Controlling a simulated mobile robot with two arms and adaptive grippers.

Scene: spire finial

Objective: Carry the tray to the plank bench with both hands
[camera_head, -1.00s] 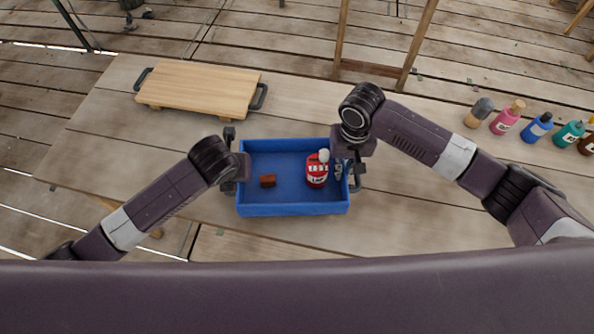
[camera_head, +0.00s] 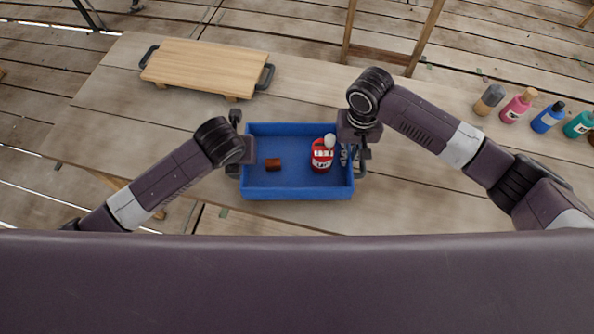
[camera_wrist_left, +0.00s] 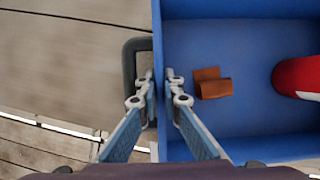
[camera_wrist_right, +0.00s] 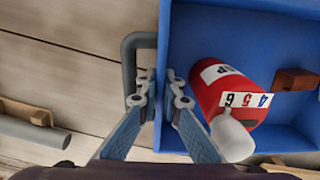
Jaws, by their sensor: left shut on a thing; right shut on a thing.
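The blue tray (camera_head: 297,193) is over the front part of a pale plank bench (camera_head: 420,190); whether it touches the planks I cannot tell. It holds a red bottle (camera_head: 322,160) with a white cap and a small brown block (camera_head: 273,164). My left gripper (camera_wrist_left: 160,90) is shut on the tray's left wall, one finger outside by the dark handle (camera_wrist_left: 130,65) and one inside. My right gripper (camera_wrist_right: 160,88) is shut the same way on the right wall, beside a grey handle (camera_wrist_right: 132,50). The tray looks about level.
A wooden board (camera_head: 200,66) with dark handles lies on the bench at the back left. Several bottles, including a pink one (camera_head: 517,105) and a blue one (camera_head: 548,117), stand at the right. Wooden legs (camera_head: 425,38) rise behind the bench.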

